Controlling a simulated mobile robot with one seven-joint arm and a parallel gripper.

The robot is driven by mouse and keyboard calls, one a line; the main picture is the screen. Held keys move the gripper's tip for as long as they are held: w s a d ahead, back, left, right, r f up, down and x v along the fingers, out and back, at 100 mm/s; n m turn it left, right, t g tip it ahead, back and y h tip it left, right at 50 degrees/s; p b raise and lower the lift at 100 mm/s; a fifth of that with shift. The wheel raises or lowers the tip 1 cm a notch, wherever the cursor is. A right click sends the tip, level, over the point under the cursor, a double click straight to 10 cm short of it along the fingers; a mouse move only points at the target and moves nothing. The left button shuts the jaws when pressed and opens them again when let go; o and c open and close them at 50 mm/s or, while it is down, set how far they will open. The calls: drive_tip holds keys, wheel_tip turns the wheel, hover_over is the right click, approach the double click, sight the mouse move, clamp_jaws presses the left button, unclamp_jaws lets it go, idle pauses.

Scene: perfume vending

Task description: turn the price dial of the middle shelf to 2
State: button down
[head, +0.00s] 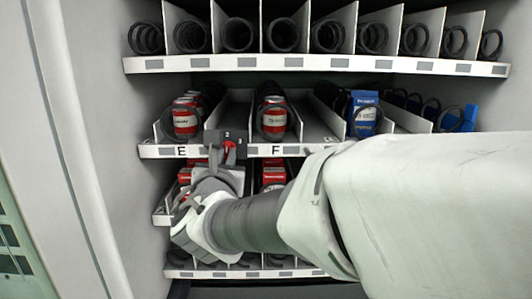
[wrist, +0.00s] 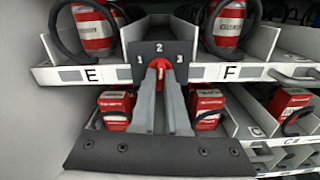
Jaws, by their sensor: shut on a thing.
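The price dial is a dark plate (wrist: 143,48) marked 1, 2 and 3, with a red knob (wrist: 158,64). It sits on the middle shelf's front edge between the labels E and F. My gripper (wrist: 161,72) is shut on the red knob, one finger on each side. The visible red part lies below the 2; the fingers hide much of the knob, so its exact pointing is hard to tell. In the head view my gripper (head: 222,152) reaches the dial from below.
The middle shelf (head: 300,149) holds red cans (head: 274,117) in spiral coils and a blue box (head: 365,113). An upper shelf (head: 320,63) with coils is above. A lower shelf (head: 163,215) with red boxes (wrist: 207,106) is close below my gripper. The cabinet's left wall (head: 132,200) is near.

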drive_tip(key=shift+n, duration=0.6)
drive_tip(key=c, duration=0.9)
unclamp_jaws()
drive_tip(key=s, duration=0.5)
drive_tip(key=s+p, duration=0.1)
drive_tip(key=s, duration=0.5)
drive_tip(key=s+d+p, duration=0.1)
drive_tip(key=s, duration=0.5)
drive_tip(key=shift+s, duration=0.2)
